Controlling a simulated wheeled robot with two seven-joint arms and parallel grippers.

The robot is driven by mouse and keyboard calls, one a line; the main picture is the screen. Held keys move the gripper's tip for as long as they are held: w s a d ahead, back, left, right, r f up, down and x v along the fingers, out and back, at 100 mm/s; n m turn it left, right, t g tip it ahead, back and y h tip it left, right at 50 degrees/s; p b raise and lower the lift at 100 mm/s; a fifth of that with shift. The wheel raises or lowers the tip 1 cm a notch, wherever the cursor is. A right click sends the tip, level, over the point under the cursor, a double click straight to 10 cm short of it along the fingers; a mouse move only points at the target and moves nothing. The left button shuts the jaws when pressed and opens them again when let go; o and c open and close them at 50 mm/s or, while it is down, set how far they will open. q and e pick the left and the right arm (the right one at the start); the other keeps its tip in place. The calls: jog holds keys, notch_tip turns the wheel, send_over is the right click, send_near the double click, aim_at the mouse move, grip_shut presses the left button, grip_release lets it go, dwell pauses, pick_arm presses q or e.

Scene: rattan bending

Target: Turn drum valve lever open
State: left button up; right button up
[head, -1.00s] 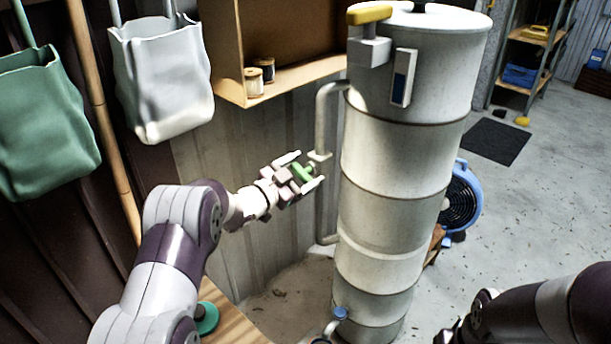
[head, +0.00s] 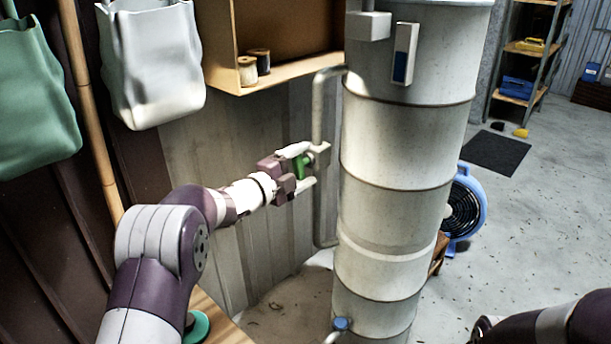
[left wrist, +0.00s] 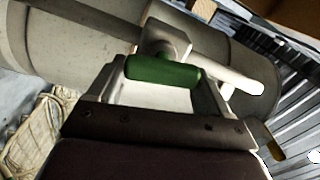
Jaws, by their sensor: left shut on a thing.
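The tall pale drum (head: 400,140) stands upright, with a grey side pipe (head: 318,110) along its left. A green valve lever (head: 302,167) sits at a fitting on that pipe. It shows in the left wrist view (left wrist: 163,72) as a green bar lying across, between my fingers. My left gripper (head: 306,167) reaches in from the left and is shut on the green lever, one finger above and one below it in the head view. The fingers hide part of the lever and fitting. My right arm shows only at the lower right; its gripper is out of view.
A wooden shelf (head: 300,80) with two spools hangs above my left gripper. A white bag (head: 150,65) and a green bag (head: 35,100) hang at the left. A blue fan (head: 466,208) stands behind the drum. Open floor lies to the right.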

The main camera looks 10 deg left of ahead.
pick_arm(q)
jog(key=shift+m+b, duration=0.95)
jog(key=shift+m, duration=0.35)
jog(key=shift+r, duration=0.1)
jog(key=shift+w+r, duration=0.1)
jog(key=shift+r, duration=0.05)
jog(key=o, duration=0.9)
jog(key=shift+o, duration=0.3)
jog(key=shift+w, duration=0.1)
jog(key=shift+a+f, duration=0.15)
jog(key=shift+f, duration=0.05)
